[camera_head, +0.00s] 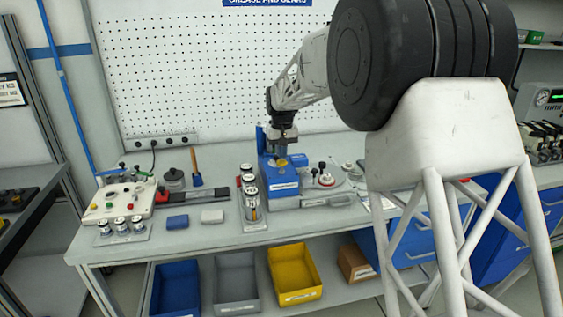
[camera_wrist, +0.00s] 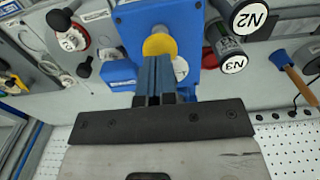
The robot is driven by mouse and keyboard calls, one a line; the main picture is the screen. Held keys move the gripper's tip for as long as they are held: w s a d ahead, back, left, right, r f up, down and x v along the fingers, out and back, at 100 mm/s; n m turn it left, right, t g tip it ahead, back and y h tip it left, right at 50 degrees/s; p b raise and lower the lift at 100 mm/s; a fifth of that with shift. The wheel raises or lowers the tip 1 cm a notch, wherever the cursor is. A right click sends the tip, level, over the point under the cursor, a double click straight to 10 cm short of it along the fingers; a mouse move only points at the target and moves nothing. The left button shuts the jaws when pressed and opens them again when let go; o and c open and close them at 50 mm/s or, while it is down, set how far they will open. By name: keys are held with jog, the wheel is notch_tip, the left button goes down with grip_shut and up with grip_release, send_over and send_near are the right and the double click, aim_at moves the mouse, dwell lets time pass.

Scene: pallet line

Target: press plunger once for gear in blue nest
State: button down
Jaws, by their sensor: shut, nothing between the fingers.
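A blue press-like device (camera_head: 285,189) stands on the workbench, and its blue housing (camera_wrist: 137,24) fills the top middle of the wrist view. A round yellow plunger cap (camera_wrist: 158,44) sits on it, and it also shows as a small yellow spot in the head view (camera_head: 282,162). My gripper (camera_wrist: 157,62) is shut with nothing in it. Its fingertips overlap the lower edge of the yellow cap in the wrist view; I cannot tell whether they touch it. In the head view my gripper (camera_head: 283,152) points down just above the device. I cannot make out a gear or the blue nest.
Labelled canisters (camera_wrist: 249,16) stand close beside the device, also seen in the head view (camera_head: 248,190). A round fixture with dark knobs (camera_head: 325,178) is to its right. A control box (camera_head: 120,200) sits at the left. Blue, grey and yellow bins (camera_head: 295,274) are below.

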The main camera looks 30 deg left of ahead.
jog(key=shift+f, duration=1.85)
jog(key=shift+r, duration=3.85)
jog(key=shift+d, duration=0.1)
